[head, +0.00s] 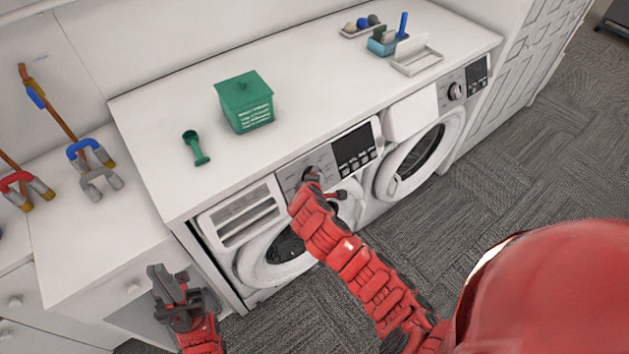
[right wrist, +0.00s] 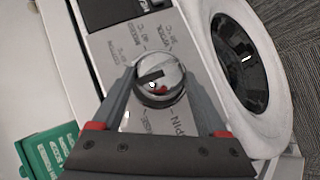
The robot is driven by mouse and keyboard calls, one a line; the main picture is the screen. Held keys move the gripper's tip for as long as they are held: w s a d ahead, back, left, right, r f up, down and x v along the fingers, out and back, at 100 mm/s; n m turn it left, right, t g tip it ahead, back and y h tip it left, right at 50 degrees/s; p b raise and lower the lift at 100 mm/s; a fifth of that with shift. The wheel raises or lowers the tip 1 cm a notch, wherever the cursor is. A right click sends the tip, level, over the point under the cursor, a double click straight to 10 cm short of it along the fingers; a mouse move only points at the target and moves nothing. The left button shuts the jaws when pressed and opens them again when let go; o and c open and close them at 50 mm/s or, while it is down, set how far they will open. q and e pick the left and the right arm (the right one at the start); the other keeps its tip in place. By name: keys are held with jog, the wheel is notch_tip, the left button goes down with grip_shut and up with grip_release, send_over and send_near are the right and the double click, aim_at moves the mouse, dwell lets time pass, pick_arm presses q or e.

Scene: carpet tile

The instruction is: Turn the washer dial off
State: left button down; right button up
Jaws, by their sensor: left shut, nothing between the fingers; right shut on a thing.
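The left washer (head: 268,262) stands under the white counter, its control panel facing me. Its round silver dial (right wrist: 158,80) sits between the fingertips of my right gripper (head: 311,177) in the right wrist view. The fingers are shut on the dial, one on each side. Printed labels ring the dial, with "SPIN" readable beside it. In the head view the gripper mostly hides this dial. My left gripper (head: 172,292) is shut and empty, low at the left in front of the cabinets.
A second washer (head: 418,152) with its own dial (head: 457,91) stands to the right. On the counter (head: 300,85) are a green box (head: 245,103), a green scoop (head: 196,148) and trays at the back. Grey carpet floor (head: 500,180) is open in front of the washers.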

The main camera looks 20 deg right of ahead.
jog(key=o, duration=1.3)
jog(key=shift+c, duration=0.2)
jog(key=p+v, duration=0.3)
jog(key=v, duration=1.4)
jog(key=shift+s+a, duration=0.1)
